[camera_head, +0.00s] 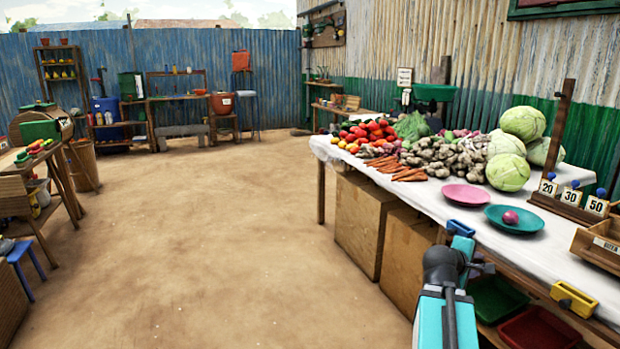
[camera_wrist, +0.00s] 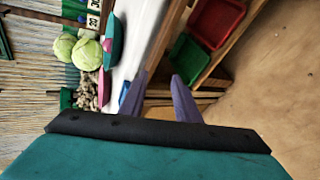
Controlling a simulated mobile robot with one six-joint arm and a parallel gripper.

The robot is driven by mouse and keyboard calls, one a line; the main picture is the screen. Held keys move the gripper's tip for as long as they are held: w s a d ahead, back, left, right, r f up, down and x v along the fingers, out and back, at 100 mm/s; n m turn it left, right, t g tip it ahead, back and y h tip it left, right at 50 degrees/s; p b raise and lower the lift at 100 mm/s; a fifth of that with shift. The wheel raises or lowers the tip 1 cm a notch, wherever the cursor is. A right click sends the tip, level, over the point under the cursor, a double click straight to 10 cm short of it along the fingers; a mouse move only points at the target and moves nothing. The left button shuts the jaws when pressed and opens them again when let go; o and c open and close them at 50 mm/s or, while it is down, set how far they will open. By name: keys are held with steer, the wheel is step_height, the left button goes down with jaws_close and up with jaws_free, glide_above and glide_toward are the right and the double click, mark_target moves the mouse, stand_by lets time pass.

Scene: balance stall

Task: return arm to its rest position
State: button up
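My arm rises at the bottom right of the head view, in front of the table's near edge. My gripper shows in the wrist view (camera_wrist: 161,84) with its two purple fingers apart and nothing between them. In the head view the gripper's end is small and partly hidden by my own arm links. The gripper is off the table's near side, clear of the goods on top.
The white-topped table (camera_head: 430,195) carries a pink plate (camera_head: 466,194), a teal plate (camera_head: 500,225) holding a purple-red round item (camera_head: 510,217), and cabbages (camera_head: 508,172). Red (camera_head: 540,330) and green (camera_head: 493,296) crates sit below.

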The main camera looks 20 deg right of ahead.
steer(key=w+a+f+n+y+p, duration=0.1)
steer(key=w+a+f+y+p, duration=0.3)
steer(key=a+f, duration=0.5)
steer(key=w+a+f+n+y+p, duration=0.1)
steer(key=w+a+f+n+p, duration=0.15)
steer(key=a+f+p, duration=0.65)
steer(key=s+a+f+g+y+p, duration=0.1)
steer(key=s+a+f+p, duration=0.2)
steer(key=a, duration=0.5)
steer(key=s+a+f+g+y+p, duration=0.1)
steer(key=s+a+f+g+y, duration=0.15)
steer(key=a+f, duration=0.4)
steer(key=s+a+f+m+g+y+p, duration=0.1)
steer(key=s+a+f+m+g+p, duration=0.1)
steer(key=s+a, duration=0.7)
steer(key=s+a+f+m+g+y+p, duration=0.2)
steer(key=s+a+m, duration=0.5)
steer(key=s, duration=0.8)
steer(key=a+f+g+p, duration=0.1)
steer(key=a+f+p, duration=0.1)
steer(key=a, duration=0.1)
steer(key=shift+g, duration=0.35)
steer(key=shift+w+f+y, duration=0.1)
steer(key=shift+y, duration=0.15)
